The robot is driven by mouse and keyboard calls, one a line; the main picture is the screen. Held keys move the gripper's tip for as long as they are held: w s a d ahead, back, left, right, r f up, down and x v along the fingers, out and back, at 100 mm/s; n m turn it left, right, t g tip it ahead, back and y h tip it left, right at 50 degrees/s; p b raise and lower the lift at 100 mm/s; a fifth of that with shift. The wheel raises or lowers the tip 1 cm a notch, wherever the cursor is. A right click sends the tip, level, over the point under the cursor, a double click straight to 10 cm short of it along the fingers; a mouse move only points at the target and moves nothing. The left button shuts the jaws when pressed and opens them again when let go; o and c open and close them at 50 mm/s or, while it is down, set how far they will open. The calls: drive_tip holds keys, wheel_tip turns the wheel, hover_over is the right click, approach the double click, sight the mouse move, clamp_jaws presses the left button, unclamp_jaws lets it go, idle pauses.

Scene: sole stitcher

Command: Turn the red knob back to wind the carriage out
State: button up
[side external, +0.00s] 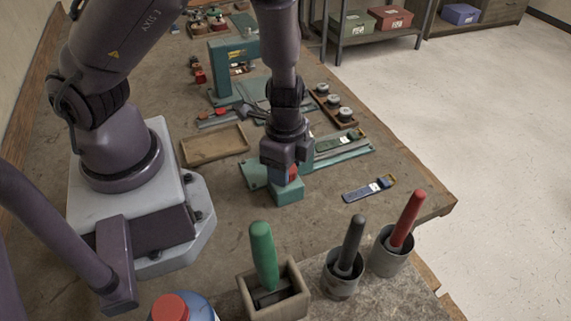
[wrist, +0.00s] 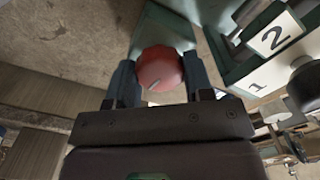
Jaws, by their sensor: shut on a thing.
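The red knob (wrist: 160,70) shows in the wrist view between the two fingers of my gripper (wrist: 162,82), with a pale pointer mark on its face. My gripper is shut on the knob, one finger on each side. In the side external view my gripper (side external: 287,172) points down over a teal block (side external: 287,190), and only a bit of the red knob (side external: 293,173) shows. A teal slide base with metal rails (side external: 342,156) runs right from there and carries a green piece (side external: 335,143), perhaps the carriage. Labels "1" and "2" (wrist: 271,40) show in the wrist view.
An empty wooden tray (side external: 214,146) lies left of the slide. A rack of round spools (side external: 335,103) and a teal stitching machine (side external: 232,65) stand behind. A blue tag (side external: 369,189) lies at the right. Cups with a black handle (side external: 351,243) and red handle (side external: 407,218) stand in front.

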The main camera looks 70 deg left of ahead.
drive_tip(key=shift+n, duration=0.5)
drive_tip(key=o, duration=0.9)
drive_tip(key=shift+r, duration=0.1)
drive_tip(key=shift+r, duration=6.4)
